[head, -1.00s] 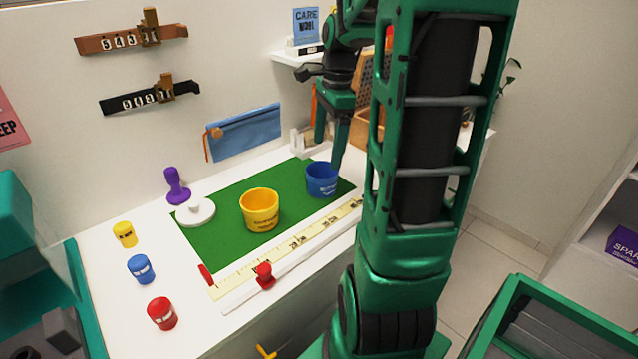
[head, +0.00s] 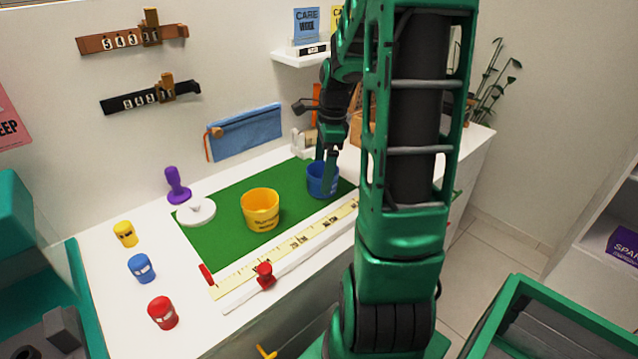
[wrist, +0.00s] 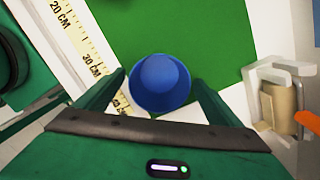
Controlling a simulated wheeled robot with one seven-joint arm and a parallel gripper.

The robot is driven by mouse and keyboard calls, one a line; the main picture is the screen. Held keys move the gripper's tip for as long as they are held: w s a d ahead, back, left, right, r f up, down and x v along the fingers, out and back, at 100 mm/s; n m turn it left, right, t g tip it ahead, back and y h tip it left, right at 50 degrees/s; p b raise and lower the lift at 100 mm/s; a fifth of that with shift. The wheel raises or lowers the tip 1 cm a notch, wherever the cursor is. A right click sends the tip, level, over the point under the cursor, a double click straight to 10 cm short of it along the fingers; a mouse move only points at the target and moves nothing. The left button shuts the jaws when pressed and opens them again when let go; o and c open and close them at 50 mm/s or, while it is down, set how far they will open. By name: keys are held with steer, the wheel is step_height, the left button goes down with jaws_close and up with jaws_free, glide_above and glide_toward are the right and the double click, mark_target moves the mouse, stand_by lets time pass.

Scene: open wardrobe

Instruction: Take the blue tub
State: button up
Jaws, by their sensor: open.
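The blue tub (head: 322,184) stands upright on the right end of the green mat (head: 222,239). In the wrist view the tub (wrist: 160,84) shows from above, round and apparently empty, in front of my gripper. My gripper (wrist: 158,82) is open, with one finger on each side of the tub's near part. In the head view my gripper (head: 331,172) reaches down at the tub and covers part of it. I cannot tell whether the fingers touch the tub. A yellow tub (head: 260,211) stands to its left on the mat.
A measuring tape (head: 290,249) and a white rail with a red slider (head: 264,277) run along the mat's front. A white holder (wrist: 278,98) stands right of the tub in the wrist view. Small yellow, blue and red pots (head: 162,313) stand at the left.

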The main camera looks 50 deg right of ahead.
steer(key=shift+w+f, duration=0.1)
steer(key=shift+f, duration=0.9)
steer(key=c, duration=1.1)
